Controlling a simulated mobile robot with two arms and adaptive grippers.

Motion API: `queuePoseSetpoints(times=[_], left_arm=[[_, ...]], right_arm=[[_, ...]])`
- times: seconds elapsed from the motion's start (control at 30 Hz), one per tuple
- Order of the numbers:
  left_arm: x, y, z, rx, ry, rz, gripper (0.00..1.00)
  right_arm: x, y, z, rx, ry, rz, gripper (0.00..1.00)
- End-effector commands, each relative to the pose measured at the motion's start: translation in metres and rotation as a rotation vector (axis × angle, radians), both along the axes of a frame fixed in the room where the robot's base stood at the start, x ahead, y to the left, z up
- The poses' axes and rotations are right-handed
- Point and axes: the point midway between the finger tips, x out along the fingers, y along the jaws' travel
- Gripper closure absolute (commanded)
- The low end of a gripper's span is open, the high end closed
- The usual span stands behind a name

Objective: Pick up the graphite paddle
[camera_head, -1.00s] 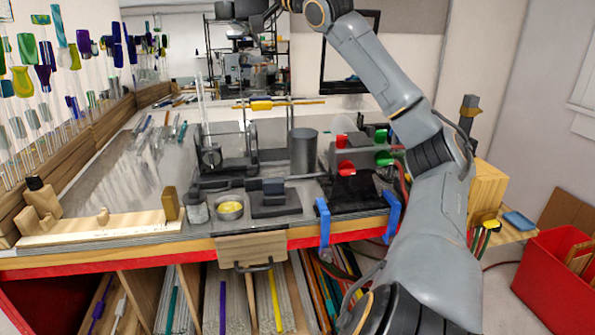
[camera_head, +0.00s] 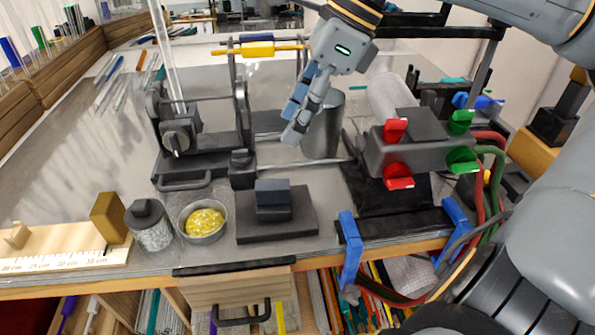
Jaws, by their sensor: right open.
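My right gripper (camera_head: 293,122) comes in from the upper right. Its fingers point down and left, open and with nothing seen between them, in front of the grey cylinder (camera_head: 323,125). A dark block (camera_head: 243,170) with a thin grey rod running right from it lies on the bench below the fingers. It may be the graphite paddle, but I cannot be sure. The fingertips appear above the rod, apart from it. A dark flat plate (camera_head: 300,228) with a smaller grey block (camera_head: 272,198) on it sits nearer the front edge. My left gripper is not in view.
A lathe-like stand (camera_head: 177,140) is left of the gripper. A burner with red and green knobs (camera_head: 415,145) and hoses is to the right. A bowl of yellow bits (camera_head: 204,221) and a jar (camera_head: 149,226) stand near the front edge. Blue clamps (camera_head: 350,250) grip that edge.

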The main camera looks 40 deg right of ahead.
Motion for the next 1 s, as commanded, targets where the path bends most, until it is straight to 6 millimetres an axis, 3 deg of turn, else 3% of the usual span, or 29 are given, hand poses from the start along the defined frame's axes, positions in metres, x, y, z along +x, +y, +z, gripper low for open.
queuePoseSetpoints(times=[0.17, 0.5, 0.77, 1.0], left_arm=[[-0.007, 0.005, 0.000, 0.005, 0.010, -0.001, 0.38], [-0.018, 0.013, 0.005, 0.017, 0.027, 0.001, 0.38], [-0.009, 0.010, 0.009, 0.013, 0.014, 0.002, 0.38], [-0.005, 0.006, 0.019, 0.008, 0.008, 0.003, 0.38]], right_arm=[[-0.002, -0.008, -0.023, -0.092, 0.014, 0.031, 0.47], [0.012, 0.012, -0.079, -0.087, 0.014, 0.027, 0.47], [0.016, 0.018, -0.094, -0.086, 0.012, 0.027, 0.47], [0.022, 0.027, -0.122, -0.085, 0.014, 0.027, 0.47]])
